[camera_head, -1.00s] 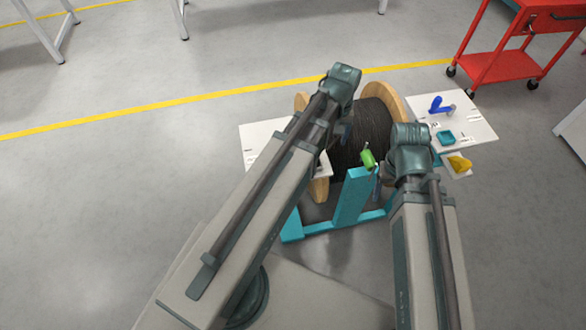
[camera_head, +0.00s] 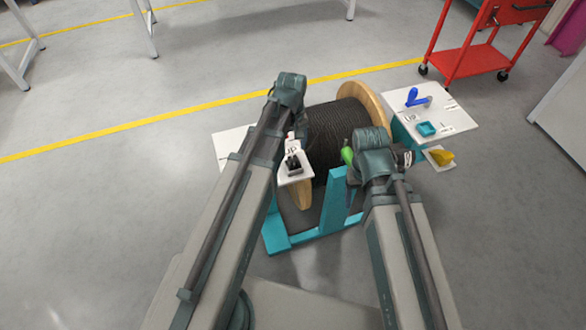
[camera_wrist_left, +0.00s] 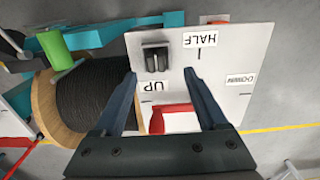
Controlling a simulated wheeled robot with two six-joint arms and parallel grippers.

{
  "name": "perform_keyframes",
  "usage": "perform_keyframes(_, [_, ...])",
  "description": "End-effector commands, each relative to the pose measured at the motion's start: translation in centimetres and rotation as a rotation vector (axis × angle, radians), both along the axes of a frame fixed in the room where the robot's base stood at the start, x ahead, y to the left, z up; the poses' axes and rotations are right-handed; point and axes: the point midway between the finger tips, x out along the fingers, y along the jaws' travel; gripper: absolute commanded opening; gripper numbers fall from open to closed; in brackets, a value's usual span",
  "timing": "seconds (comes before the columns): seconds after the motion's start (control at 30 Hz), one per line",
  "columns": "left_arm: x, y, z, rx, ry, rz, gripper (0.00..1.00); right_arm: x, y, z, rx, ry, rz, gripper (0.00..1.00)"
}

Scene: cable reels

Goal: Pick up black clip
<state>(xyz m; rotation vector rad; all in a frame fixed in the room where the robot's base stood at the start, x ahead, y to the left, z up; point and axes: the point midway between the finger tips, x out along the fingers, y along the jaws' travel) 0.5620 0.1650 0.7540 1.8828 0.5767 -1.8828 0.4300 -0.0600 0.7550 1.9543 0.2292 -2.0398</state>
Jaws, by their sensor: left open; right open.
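The black clip (camera_wrist_left: 155,57) stands on a white panel (camera_wrist_left: 222,75) in the left wrist view, above a sign reading UP. It also shows in the head view (camera_head: 293,163), left of the cable reel. My left gripper (camera_wrist_left: 159,73) is open; its two dark fingers reach toward the panel, with their tips near the clip and nothing clamped. A red handle (camera_wrist_left: 170,112) shows between the fingers, lower in the picture. In the head view my left wrist hides most of that gripper. My right gripper (camera_head: 352,158) is open beside a green cylinder (camera_head: 346,155), mostly hidden by its wrist.
The large reel of black cable (camera_head: 338,125) has wooden flanges and sits in a teal stand (camera_head: 335,205). Another white panel (camera_head: 447,105) at right carries a blue handle (camera_head: 413,97) and teal piece (camera_head: 426,129). A yellow piece (camera_head: 442,157) is nearby.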

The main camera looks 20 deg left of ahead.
Motion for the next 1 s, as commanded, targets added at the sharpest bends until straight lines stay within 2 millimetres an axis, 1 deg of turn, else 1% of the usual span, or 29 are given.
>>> perform_keyframes(0.03, [0.0,0.0,-1.5,0.000,0.000,0.000,0.75,0.0,0.0,-1.5,0.000,0.000,0.000,0.71])
perform_keyframes(0.13, [0.0,0.0,-2.6,0.000,0.000,0.000,0.75,0.0,0.0,-2.6,0.000,0.000,0.000,0.71])
perform_keyframes(0.23, [0.0,0.0,-3.1,0.000,0.000,0.000,0.75,0.0,0.0,-3.1,0.000,0.000,0.000,0.71])
perform_keyframes(0.43, [0.1,0.0,-3.1,0.000,0.000,0.000,0.75,0.0,0.0,-3.1,0.000,0.000,0.000,0.71])
perform_keyframes(0.53, [0.2,0.0,-3.5,0.000,0.000,0.000,0.75,0.0,0.0,-3.5,0.000,0.000,0.000,0.71])
perform_keyframes(0.67, [0.7,-0.1,-4.8,0.000,0.000,-0.001,0.75,0.0,0.0,-4.8,0.000,0.000,0.000,0.71])
perform_keyframes(0.83, [1.5,-0.1,-7.0,0.000,0.000,0.000,0.75,0.0,0.0,-7.0,0.000,0.000,0.000,0.71])
perform_keyframes(0.9, [1.3,-0.1,-7.8,0.000,0.000,0.000,0.75,0.0,0.0,-7.8,0.000,0.000,0.000,0.71])
perform_keyframes(1.0, [1.3,-0.1,-8.3,0.000,0.000,0.000,0.75,0.0,0.0,-8.3,0.000,0.000,0.000,0.71])
